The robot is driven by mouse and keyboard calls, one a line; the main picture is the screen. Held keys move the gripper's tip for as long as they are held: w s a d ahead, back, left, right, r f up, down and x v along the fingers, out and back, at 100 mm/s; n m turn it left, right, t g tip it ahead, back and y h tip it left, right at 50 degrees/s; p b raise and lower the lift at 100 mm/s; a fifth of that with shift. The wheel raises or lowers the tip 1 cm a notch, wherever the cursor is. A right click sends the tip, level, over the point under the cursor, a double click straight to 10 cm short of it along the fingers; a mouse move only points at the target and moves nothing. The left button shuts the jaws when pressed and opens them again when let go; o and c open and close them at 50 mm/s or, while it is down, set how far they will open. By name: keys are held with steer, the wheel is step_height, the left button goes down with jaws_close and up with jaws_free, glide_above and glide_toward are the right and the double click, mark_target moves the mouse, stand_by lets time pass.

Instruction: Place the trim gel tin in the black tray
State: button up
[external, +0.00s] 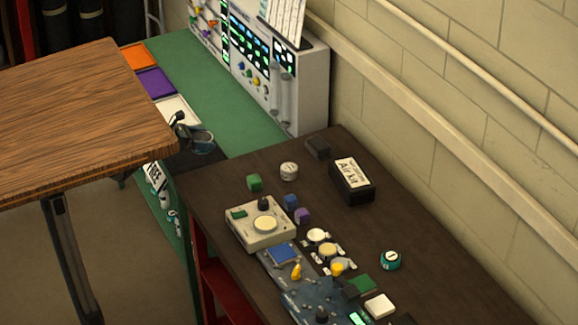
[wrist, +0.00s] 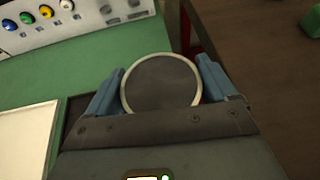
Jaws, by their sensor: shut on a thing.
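My gripper (wrist: 161,88) is shut on a round tin (wrist: 161,82) with a dark grey face and a pale rim. The blue fingers press on its left and right sides in the wrist view. No label shows on it, so I cannot read whether it is the trim gel tin. In the external view my gripper (external: 200,138) is at the near end of the green bench, over the black tray (external: 207,161), which it partly hides. A dark strip of the tray (wrist: 76,106) shows left of the gripper in the wrist view.
White (external: 177,107), purple (external: 154,82) and orange (external: 137,56) trays line the bench (external: 215,85). A control panel (external: 308,85) stands behind. A wooden table (external: 80,110) is at left. The dark table (external: 225,180) holds a white tin (external: 289,171), teal tin (external: 390,260) and black box (external: 352,185).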

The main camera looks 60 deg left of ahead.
glide_above(197, 156)
steer(key=f, duration=0.5)
steer(key=shift+w+d+f, duration=0.1)
steer(key=shift+d+f, duration=0.1)
steer(key=shift+f, duration=0.2)
steer(key=shift+f+p, duration=0.3)
steer(key=shift+f, duration=1.7)
steer(key=shift+f, duration=0.2)
steer(key=o, duration=1)
steer(key=shift+r, duration=0.1)
steer(key=shift+r, duration=0.2)
steer(key=v, duration=0.7)
steer(key=shift+s+b, duration=0.3)
